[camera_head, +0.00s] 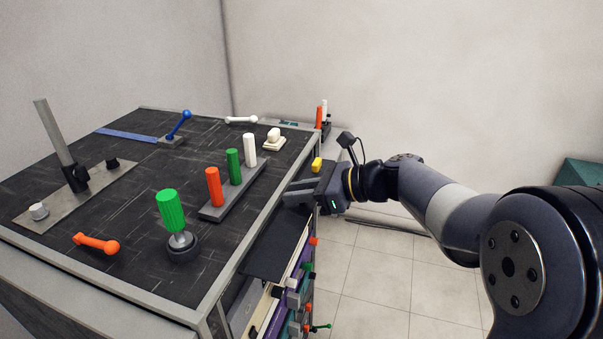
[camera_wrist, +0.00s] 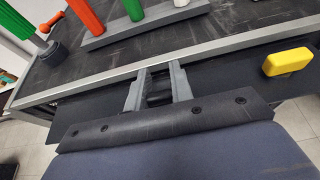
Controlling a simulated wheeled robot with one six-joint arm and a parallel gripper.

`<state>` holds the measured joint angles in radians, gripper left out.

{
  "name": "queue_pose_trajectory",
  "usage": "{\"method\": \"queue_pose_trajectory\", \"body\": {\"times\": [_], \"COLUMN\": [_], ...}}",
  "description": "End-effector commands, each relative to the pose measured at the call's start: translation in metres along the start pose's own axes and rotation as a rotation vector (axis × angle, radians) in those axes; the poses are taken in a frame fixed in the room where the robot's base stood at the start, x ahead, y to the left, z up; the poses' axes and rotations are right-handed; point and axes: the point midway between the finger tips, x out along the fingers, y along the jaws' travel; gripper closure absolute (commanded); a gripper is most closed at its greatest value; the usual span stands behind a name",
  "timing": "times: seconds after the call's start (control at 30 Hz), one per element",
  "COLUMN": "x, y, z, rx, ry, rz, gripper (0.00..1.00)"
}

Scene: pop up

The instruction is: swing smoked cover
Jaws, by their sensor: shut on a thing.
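The smoked cover appears as a dark flat panel (camera_head: 272,245) along the side of the workbench, just below its top edge. In the wrist view the dark panel (camera_wrist: 225,75) runs across, below the grey edge rail. My gripper (camera_head: 296,196) is at the bench's right side, at the far part of the panel. In the wrist view its two grey fingers (camera_wrist: 158,86) are shut on a dark part that looks like the cover. The exact grip contact is mostly hidden by the fingers and my gripper body.
A yellow block (camera_wrist: 287,62) is beside my gripper, also in the head view (camera_head: 317,164). The bench top holds a rack of coloured posts (camera_head: 232,190), a green knob (camera_head: 171,210) and levers. Coloured handles (camera_head: 293,284) stick out below the panel. Floor to the right is clear.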

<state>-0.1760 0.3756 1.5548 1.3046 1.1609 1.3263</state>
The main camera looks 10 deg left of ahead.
Motion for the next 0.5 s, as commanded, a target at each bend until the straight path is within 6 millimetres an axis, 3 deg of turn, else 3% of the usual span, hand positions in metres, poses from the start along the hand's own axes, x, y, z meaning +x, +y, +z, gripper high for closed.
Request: {"method": "queue_pose_trajectory", "body": {"times": [0.03,0.5], "x": [-0.0019,0.0028], "y": [0.0003,0.0001], "z": [0.0078,0.0072], "rx": [0.002,0.002], "ry": [0.022,0.134], "rz": [0.002,0.001], "gripper": [1.00,1.00]}}
